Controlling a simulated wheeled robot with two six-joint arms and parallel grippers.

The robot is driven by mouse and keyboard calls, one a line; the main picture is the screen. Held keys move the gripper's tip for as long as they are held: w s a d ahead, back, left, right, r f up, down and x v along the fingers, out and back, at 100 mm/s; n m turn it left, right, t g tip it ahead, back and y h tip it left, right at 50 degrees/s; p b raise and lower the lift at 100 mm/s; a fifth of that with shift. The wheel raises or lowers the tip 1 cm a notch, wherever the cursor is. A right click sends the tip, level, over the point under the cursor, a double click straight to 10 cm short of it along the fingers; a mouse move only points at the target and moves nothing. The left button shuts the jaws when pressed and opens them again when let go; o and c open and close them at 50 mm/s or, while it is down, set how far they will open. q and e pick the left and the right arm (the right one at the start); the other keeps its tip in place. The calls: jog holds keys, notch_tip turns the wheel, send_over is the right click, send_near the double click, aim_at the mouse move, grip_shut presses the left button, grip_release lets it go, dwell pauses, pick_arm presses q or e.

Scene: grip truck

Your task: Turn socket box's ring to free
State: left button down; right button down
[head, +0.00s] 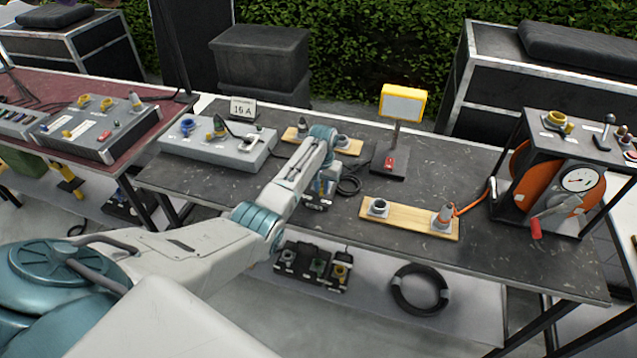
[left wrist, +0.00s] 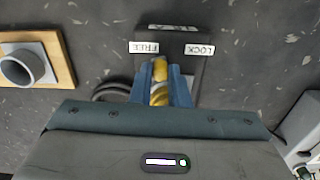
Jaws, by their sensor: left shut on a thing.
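The socket box (left wrist: 186,62) is a dark box on the grey table, with a FREE label (left wrist: 143,47) and a LOCK label (left wrist: 199,50) that read upside down in the left wrist view. My left gripper (left wrist: 160,84) is over the box, its blue fingers shut on the yellow ring (left wrist: 159,72). The part of the ring that shows lies between the labels, a little closer to FREE. The fingers hide much of the ring. In the head view my arm covers most of the box (head: 318,205), beside my gripper (head: 322,184). My right gripper is not in view.
A wooden board (head: 404,221) with two sockets lies to the right; another board (head: 350,146) lies behind my arm. A black cable (head: 349,185) lies by the box.

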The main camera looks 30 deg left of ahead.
pick_arm(q)
jog(key=shift+w+d+r+n, duration=0.1)
jog(key=shift+w+d+n, duration=0.25)
jog(key=shift+n, duration=0.65)
jog(key=c, duration=1.4)
grip_release()
notch_tip(320, 180, up, 11)
jog(key=b, duration=0.2)
jog(key=shift+b, duration=0.35)
